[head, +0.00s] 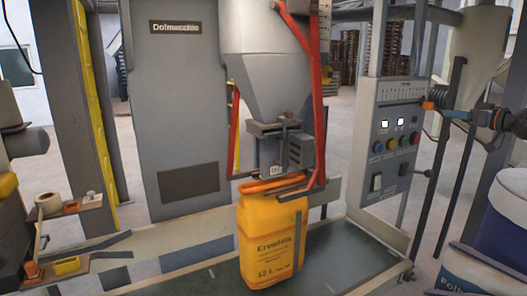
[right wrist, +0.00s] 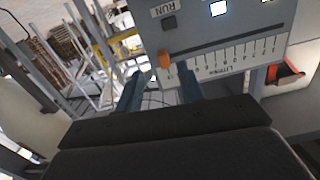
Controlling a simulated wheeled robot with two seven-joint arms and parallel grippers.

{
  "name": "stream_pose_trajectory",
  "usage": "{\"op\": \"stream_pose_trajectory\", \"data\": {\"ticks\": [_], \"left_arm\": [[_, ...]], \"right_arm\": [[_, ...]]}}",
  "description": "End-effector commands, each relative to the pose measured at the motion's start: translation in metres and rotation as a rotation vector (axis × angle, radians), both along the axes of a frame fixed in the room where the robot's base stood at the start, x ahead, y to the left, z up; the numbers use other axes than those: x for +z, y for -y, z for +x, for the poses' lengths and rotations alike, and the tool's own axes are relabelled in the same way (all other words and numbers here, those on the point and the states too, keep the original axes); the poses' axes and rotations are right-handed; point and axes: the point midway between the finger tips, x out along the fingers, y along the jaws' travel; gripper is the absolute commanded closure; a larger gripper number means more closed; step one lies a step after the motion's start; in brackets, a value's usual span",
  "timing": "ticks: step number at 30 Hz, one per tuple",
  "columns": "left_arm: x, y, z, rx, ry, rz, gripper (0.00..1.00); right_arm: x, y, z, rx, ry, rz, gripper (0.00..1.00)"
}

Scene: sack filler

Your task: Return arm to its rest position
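My right gripper (head: 452,113) comes in from the right, beside the grey control panel (head: 381,160). In the right wrist view its two blue-grey fingers (right wrist: 160,88) stand apart with nothing between them. An orange slider knob (head: 428,105) sits close ahead of the fingertips in the head view. My left gripper is not in view.
A yellow sack (head: 271,245) stands upright under the filler spout, by a red bar (head: 319,110). A grey post (head: 443,150) stands between the panel and my right arm. A blue and white sack (head: 500,225) is at the lower right. Small shelves (head: 80,205) are at left.

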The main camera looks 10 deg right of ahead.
Motion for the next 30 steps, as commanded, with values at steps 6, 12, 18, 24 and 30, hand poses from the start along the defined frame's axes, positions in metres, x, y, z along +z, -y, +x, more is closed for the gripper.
{"op": "stream_pose_trajectory", "data": {"ticks": [6,12,18,24,30], "left_arm": [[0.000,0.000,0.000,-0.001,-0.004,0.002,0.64],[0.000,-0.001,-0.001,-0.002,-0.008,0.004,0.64],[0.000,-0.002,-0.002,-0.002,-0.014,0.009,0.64],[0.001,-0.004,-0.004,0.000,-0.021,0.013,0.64],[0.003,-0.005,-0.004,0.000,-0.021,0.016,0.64]], "right_arm": [[-0.026,-0.004,-0.004,-0.040,-0.143,-0.110,0.62],[-0.045,-0.024,-0.016,-0.122,-0.262,-0.301,0.62],[-0.084,-0.078,-0.021,-0.219,-0.356,-0.488,0.62],[-0.170,-0.153,-0.031,-0.295,-0.442,-0.623,0.62],[-0.262,-0.228,-0.061,-0.331,-0.509,-0.688,0.62]]}}
